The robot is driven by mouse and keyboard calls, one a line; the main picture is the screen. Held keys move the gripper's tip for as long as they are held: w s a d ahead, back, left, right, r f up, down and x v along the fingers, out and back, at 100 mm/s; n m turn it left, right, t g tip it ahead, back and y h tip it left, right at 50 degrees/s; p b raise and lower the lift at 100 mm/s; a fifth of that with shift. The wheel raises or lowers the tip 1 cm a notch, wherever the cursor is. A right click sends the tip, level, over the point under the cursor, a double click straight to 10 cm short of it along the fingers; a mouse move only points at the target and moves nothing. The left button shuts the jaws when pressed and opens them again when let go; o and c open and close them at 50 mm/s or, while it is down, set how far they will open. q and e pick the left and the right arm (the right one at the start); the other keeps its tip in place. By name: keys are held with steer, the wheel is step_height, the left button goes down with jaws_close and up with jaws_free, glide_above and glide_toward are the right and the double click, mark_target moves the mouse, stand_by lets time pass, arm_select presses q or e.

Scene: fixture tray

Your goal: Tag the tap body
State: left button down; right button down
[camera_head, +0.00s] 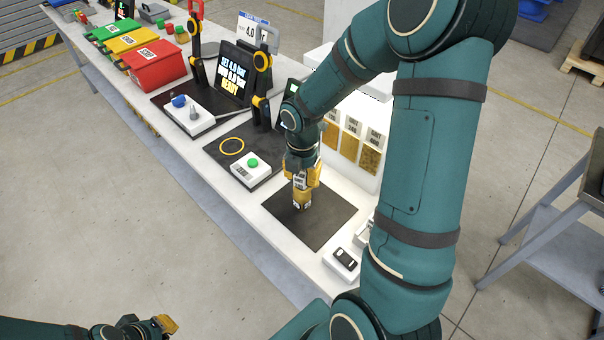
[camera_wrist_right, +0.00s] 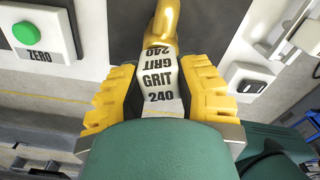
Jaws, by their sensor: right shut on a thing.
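My right gripper (camera_head: 302,182) is over the dark mat (camera_head: 327,223) on the bench, pointing down. In the right wrist view its yellow fingers (camera_wrist_right: 160,95) are shut on a white tag (camera_wrist_right: 160,78) printed "GRIT 240" on two faces, one upside down. A golden, curved piece, which looks like the tap body (camera_wrist_right: 166,20), shows just beyond the tag. The tag meets or overlaps it; I cannot tell whether it is fastened around it. My left gripper (camera_head: 163,325) is low at the left, away from the bench; its jaws are too small to judge.
A white box with a green button (camera_head: 251,163) and a yellow ring (camera_head: 232,146) lie left of the mat. Labelled golden panels (camera_head: 349,146) stand behind it. A small white device (camera_head: 344,259) is at the front right. Coloured bins (camera_head: 155,66) and a screen (camera_head: 235,80) are farther left.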

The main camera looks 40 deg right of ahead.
steer(key=shift+f, duration=0.4)
jaws_free()
stand_by(0.5)
steer(key=shift+r+p, duration=3.1)
steer(key=shift+r, duration=0.5)
steer(key=shift+f, duration=0.1)
